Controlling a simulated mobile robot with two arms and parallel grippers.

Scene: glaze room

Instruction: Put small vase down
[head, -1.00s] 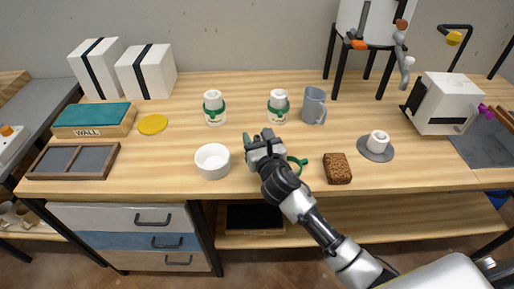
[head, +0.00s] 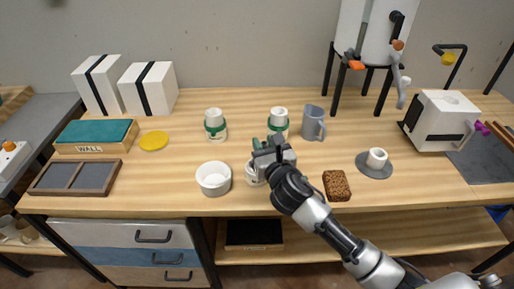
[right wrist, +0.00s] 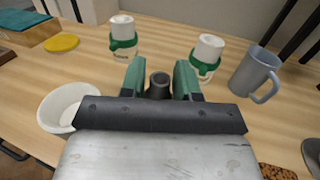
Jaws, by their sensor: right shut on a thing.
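My right gripper (head: 268,142) is above the front middle of the table, just right of the white bowl (head: 213,179). In the right wrist view, its two green fingers (right wrist: 160,80) are shut on the small vase (right wrist: 159,85). The vase is a dark grey, round-mouthed piece that looks about upright. Its lower part is hidden behind the gripper, so I cannot tell whether it touches the table. My left gripper is not in view.
A white piece (head: 252,174) shows partly beneath my gripper. Two white jars with green bands (head: 215,125) (head: 278,122) and a grey mug (head: 313,122) stand behind. A brown sponge-like block (head: 336,186) lies right. Bare wood lies left of the bowl.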

